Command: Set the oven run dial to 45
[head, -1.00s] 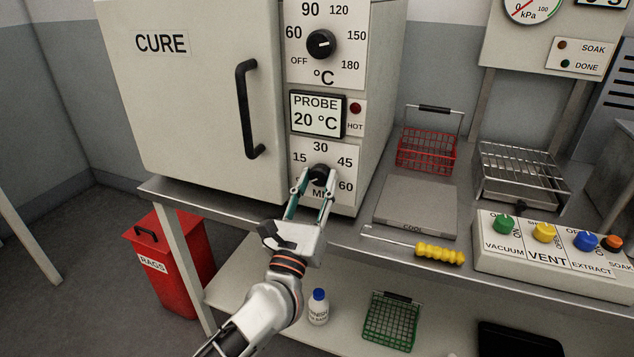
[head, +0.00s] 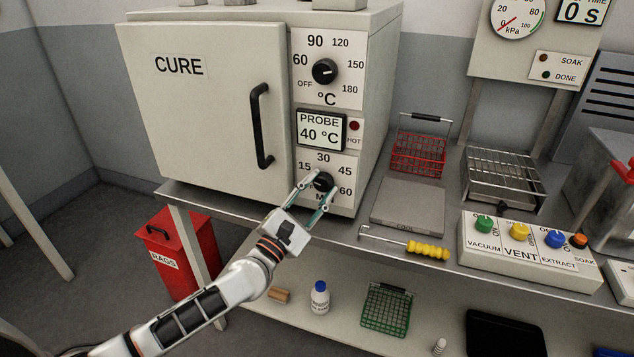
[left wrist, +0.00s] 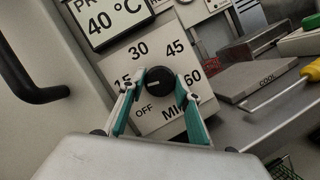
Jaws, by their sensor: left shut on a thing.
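The oven run dial (head: 323,181) is the lower black knob on the oven's front panel, ringed by OFF, 15, 30, 45 and 60. My left gripper (head: 318,190) reaches up from the lower left and is shut on this dial, one finger on each side. In the left wrist view the dial (left wrist: 158,80) sits between the teal-padded fingers (left wrist: 158,90). A short pale mark shows on its face, on the side of OFF and 15; its exact setting is hard to tell. My right gripper is not in view.
The temperature dial (head: 325,71) sits above the probe display (head: 320,129), which reads 40 °C. The door handle (head: 260,126) stands out left of the panel. A grey COOL plate (head: 408,205), a yellow-handled tool (head: 427,250) and a red basket (head: 418,155) lie to the right.

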